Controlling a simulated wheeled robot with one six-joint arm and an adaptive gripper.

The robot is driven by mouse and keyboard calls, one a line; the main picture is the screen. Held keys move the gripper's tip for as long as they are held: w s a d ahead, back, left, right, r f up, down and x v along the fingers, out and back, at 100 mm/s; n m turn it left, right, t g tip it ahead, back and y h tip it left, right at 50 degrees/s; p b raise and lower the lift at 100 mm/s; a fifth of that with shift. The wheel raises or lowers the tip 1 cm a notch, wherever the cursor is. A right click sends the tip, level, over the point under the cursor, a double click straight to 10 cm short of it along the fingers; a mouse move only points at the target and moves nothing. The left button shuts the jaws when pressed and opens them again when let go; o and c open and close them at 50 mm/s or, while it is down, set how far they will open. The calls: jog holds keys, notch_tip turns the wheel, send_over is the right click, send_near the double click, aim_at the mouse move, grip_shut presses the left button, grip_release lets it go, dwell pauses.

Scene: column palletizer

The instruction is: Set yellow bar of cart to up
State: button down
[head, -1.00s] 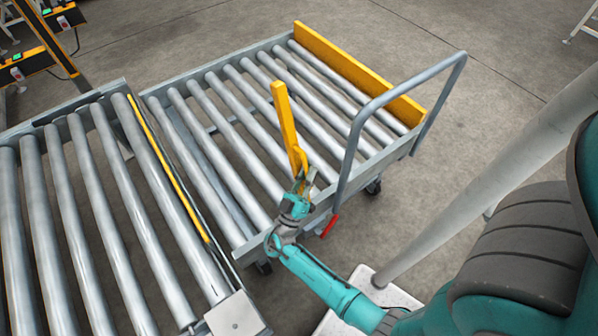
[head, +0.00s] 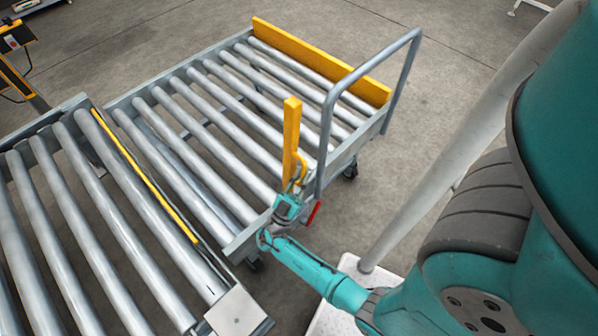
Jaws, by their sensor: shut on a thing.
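The cart (head: 237,239) is a grey roller cart with a bent tube handle on its right side. Its yellow bar (head: 291,135) stands close to upright at the near right side of the rollers. My gripper (head: 297,186) is at the bar's lower end, by a curved yellow piece, and is shut on the bar. The fingertips are small and partly hidden there. A red lever (head: 313,214) hangs at the cart's side just right of my gripper.
A fixed yellow board (head: 320,60) runs along the cart's far end. A roller conveyor (head: 100,215) with a thin yellow strip stands close to the cart's left end. The tube handle (head: 327,120) rises just right of the bar. Open floor lies beyond the cart.

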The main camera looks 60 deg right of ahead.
jog(key=shift+f, duration=0.1)
jog(key=c, duration=1.4)
grip_release()
jog(key=shift+c, duration=0.2)
jog(key=v, duration=0.7)
jog(key=shift+f, duration=0.2)
jog(key=shift+s+a, duration=0.1)
jog(key=shift+a, duration=0.05)
